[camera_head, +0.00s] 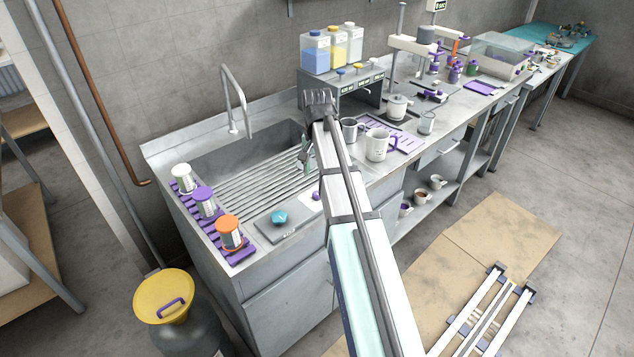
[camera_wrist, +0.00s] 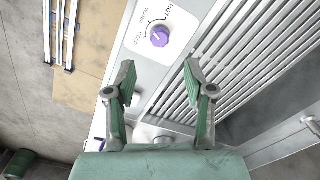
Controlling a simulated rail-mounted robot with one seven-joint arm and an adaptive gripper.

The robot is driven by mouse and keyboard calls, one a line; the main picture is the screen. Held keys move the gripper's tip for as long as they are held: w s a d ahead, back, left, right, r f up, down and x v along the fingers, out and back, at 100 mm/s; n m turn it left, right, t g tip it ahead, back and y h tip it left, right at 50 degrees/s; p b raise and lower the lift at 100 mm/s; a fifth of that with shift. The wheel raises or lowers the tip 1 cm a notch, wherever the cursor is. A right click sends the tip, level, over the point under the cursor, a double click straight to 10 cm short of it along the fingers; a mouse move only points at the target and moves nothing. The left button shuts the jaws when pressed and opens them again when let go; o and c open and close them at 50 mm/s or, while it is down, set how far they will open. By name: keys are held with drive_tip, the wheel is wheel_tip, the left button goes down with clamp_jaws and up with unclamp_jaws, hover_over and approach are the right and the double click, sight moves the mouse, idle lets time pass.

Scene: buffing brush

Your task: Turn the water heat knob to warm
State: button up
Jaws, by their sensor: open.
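The water heat knob (camera_wrist: 159,37) is a round purple dial on a pale panel, near the top middle of the wrist view. HOT, WARM and COLD labels curve around its upper and left side; I cannot clearly read its setting. It also shows as a small purple spot (camera_head: 316,196) at the counter's front edge in the head view. My gripper (camera_wrist: 160,80) is open and empty. Its two green-grey fingers are apart, with the knob beyond the gap between their tips, not touched. In the head view my gripper (camera_head: 306,158) hangs over the ribbed drainboard, partly hidden by my arm.
The ribbed drainboard (camera_head: 245,183) and sink tap (camera_head: 235,100) lie left of my arm. A grey board with a teal item (camera_head: 279,217) sits near the counter front. Mugs (camera_head: 378,145) stand to the right. Canisters (camera_head: 229,233) line the left end.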

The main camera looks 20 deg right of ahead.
drive_tip(key=shift+r, duration=1.8)
drive_tip(key=shift+d+f, duration=0.1)
